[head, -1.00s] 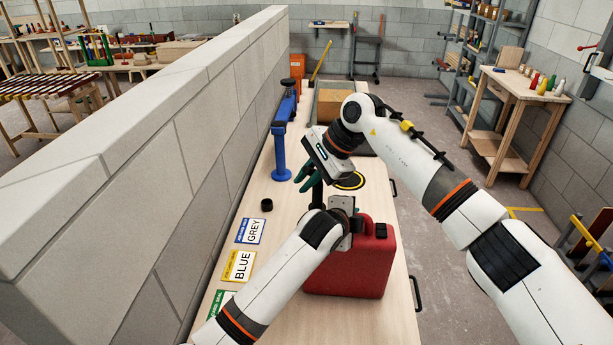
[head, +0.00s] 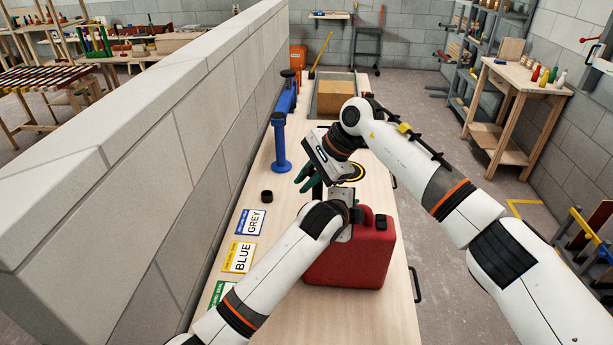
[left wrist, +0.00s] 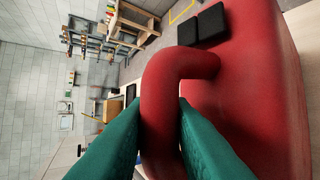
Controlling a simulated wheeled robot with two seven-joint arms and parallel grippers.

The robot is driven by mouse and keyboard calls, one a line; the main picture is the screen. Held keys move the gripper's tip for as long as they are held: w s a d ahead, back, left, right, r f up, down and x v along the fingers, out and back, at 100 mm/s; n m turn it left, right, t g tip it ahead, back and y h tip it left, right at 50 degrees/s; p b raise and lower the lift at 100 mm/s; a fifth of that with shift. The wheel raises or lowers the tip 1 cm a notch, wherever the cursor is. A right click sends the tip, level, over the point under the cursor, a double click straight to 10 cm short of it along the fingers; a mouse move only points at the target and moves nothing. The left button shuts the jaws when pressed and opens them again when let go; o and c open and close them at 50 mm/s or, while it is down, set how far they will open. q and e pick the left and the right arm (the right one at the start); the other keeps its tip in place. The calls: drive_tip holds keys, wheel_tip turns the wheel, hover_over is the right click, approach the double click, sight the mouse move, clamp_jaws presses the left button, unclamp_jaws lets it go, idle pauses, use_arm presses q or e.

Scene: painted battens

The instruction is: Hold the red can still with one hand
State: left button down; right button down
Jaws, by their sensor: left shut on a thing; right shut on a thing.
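The red can (head: 352,258) stands upright on the bench, with a black cap-like part on its top. In the left wrist view its thick red handle (left wrist: 162,95) runs between my left gripper's green fingers (left wrist: 160,135), which are shut on it. In the head view my left wrist hides most of that grip. My right gripper (head: 310,182) is just behind the can, its green fingers pointing down and left. It is shut on a dark, upright thing (head: 318,191), mostly hidden, which I cannot identify.
A small black cap (head: 266,196) and cards marked GREY (head: 250,222) and BLUE (head: 240,257) lie left of the can. A blue post (head: 280,145) stands farther back. A tray (head: 318,103) holds a brown box. The grey block wall (head: 200,130) bounds the bench's left side.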

drive_tip(key=shift+f, duration=0.5)
drive_tip(key=c, duration=1.3)
unclamp_jaws()
drive_tip(key=shift+f, duration=0.1)
drive_tip(key=shift+d, duration=0.1)
drive_tip(key=v, duration=1.2)
drive_tip(key=shift+r, duration=0.25)
